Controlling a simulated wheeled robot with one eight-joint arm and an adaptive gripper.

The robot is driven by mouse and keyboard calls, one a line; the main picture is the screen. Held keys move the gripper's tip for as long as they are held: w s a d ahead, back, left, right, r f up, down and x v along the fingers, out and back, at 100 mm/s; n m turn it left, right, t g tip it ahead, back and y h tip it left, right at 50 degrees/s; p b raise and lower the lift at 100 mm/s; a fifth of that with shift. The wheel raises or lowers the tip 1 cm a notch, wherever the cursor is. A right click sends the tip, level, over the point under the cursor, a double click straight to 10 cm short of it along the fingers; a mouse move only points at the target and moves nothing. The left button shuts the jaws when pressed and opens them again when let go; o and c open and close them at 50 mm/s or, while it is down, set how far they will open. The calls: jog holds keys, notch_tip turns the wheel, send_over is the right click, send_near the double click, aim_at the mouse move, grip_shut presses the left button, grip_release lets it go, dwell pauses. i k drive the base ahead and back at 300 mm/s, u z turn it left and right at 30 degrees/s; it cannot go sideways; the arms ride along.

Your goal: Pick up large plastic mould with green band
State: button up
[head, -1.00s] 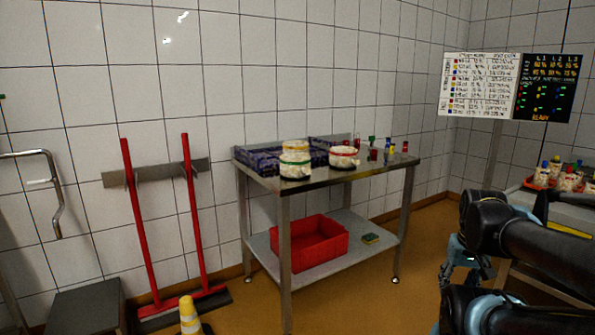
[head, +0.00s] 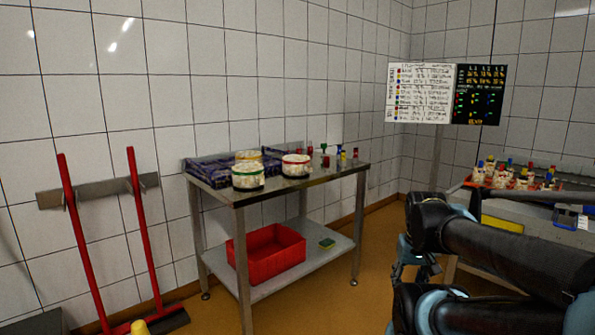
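The white mould with the green band (head: 248,179) stands upright at the front left of the steel table's top, near its front edge. A white mould with a red band (head: 296,168) stands to its right. A mould with a yellow band (head: 247,157) stands behind it, partly hidden. My folded black and blue arm is at the right of the head view. What looks like my gripper (head: 427,268) is small, dark and partly covered by my arm, well to the right of the table and apart from the moulds. Its fingers cannot be made out.
The steel table (head: 330,174) also bears dark blue crates (head: 208,168) at the back and several small coloured items at the right. A red bin (head: 266,254) and a sponge (head: 327,243) are on its lower shelf. Red-handled tools (head: 83,240) lean at the left.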

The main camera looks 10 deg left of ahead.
aim_at(244, 176)
jog(key=u, duration=0.05)
jog(key=k, duration=0.35)
jog(key=u, duration=0.9)
jog(key=i, duration=1)
jog(key=u, duration=0.1)
